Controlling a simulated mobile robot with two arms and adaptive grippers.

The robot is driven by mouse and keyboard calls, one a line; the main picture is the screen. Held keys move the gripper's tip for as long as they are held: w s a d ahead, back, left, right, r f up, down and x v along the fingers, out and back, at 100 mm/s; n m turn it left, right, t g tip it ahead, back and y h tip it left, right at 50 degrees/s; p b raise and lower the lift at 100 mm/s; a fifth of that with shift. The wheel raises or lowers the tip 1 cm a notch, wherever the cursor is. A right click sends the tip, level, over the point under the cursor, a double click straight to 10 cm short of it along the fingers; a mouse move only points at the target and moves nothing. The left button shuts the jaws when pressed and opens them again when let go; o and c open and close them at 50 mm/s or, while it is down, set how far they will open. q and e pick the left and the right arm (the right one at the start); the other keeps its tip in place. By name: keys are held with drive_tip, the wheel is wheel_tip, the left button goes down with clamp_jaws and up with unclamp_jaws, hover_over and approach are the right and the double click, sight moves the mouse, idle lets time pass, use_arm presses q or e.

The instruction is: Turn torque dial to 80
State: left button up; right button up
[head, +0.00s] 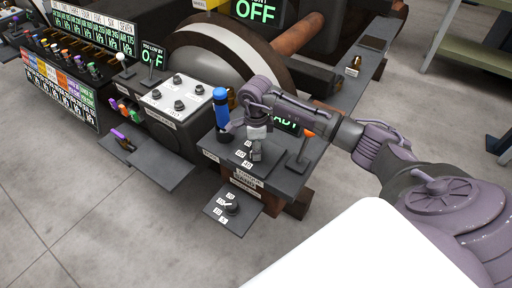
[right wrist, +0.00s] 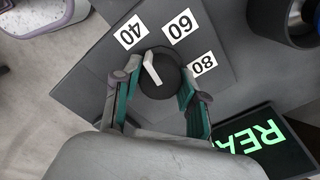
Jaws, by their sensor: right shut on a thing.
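The torque dial (right wrist: 168,82) is a round black knob with a white pointer bar, on a dark grey panel (right wrist: 85,80). In the right wrist view, labels 40 (right wrist: 130,32), 60 (right wrist: 179,26) and 80 (right wrist: 203,64) appear upside down around its far side. The pointer aims between 40 and 60, closer to 40. My right gripper (right wrist: 160,78) is shut on the knob, one finger on each side. In the head view my right gripper (head: 256,140) comes down over the panel from above and hides part of the dial. My left gripper is not in view.
A blue-handled lever (head: 221,105) stands just left of my right gripper. An orange-tipped lever (head: 308,133) and a lit green display (head: 287,125) are to its right. Another knob (head: 232,208) sits on a lower shelf. A white-topped knob panel (head: 177,98) lies left.

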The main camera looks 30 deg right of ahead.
drive_tip(key=shift+m, duration=0.4)
drive_tip(key=m, duration=0.5)
drive_tip(key=shift+r+p, duration=0.1)
drive_tip(key=shift+p, duration=0.2)
drive_tip(key=m+p, duration=0.1)
drive_tip(key=m, duration=0.5)
drive_tip(key=shift+m, duration=0.4)
drive_tip(key=m+p, duration=0.2)
drive_tip(key=m, duration=0.3)
drive_tip(key=shift+m, duration=0.3)
drive_tip(key=m+p, duration=0.2)
drive_tip(key=m, duration=0.3)
drive_tip(key=shift+w+m, duration=0.1)
drive_tip(key=shift+m, duration=0.2)
drive_tip(key=o, duration=1.1)
drive_tip(key=shift+o, duration=0.2)
